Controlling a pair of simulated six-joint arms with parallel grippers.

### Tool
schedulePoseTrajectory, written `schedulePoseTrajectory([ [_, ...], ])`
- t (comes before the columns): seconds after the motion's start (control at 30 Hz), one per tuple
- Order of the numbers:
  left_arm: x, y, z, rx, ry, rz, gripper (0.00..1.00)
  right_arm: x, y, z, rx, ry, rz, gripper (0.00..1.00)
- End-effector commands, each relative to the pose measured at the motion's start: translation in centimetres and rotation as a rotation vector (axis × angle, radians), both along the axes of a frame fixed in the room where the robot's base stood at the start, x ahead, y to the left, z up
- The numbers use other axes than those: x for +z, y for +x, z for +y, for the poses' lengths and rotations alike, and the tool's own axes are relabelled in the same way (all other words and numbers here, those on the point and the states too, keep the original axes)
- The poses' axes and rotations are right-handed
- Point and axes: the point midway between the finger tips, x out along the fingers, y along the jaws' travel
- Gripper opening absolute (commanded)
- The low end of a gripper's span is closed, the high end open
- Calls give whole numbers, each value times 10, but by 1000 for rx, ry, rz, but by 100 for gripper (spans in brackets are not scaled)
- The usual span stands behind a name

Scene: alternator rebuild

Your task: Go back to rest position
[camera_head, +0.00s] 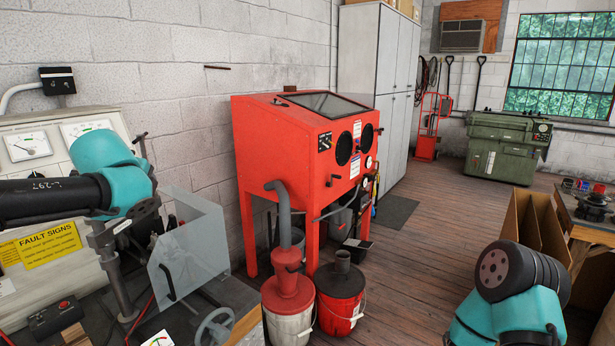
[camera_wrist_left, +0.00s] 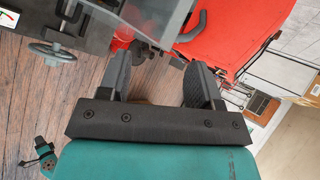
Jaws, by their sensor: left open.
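My left gripper (camera_wrist_left: 158,64) shows in the left wrist view with its two dark fingers spread apart. Nothing is held between them. In the head view my left arm (camera_head: 110,172) comes in from the left, in front of the grey test bench, and its fingers cannot be made out there. My right arm (camera_head: 515,290) shows only as teal and black joints at the bottom right.
The grey test bench (camera_head: 22,262) carries a clear shield (camera_head: 190,250) and a handwheel (camera_head: 214,328), also seen in the left wrist view (camera_wrist_left: 60,52). A red blast cabinet (camera_head: 275,150) stands behind, with buckets in front. Wooden floor is open at centre right.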

Motion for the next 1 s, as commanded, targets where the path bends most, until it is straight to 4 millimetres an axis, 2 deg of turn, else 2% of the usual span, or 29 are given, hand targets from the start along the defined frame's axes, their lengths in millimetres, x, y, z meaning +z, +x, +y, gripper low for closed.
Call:
schedulePoseTrajectory([
  [0.03,2,-5,-26,-12,-84,-11,58,0,0,0,0,0,0,0],
  [0.1,1,-13,-57,-18,-202,-14,58,0,0,0,0,0,0,0],
  [0.27,-12,-27,-114,-17,-431,14,58,0,0,0,0,0,0,0],
  [0.37,-30,-33,-145,1,-558,52,58,0,0,0,0,0,0,0],
  [0.47,-60,-34,-170,40,-671,109,58,0,0,0,0,0,0,0],
  [0.67,-141,-29,-193,167,-829,225,58,0,0,0,0,0,0,0],
  [0.83,-227,-29,-197,319,-931,326,58,0,0,0,0,0,0,0],
  [1.0,-318,-42,-194,510,-1024,423,58,0,0,0,0,0,0,0],
])
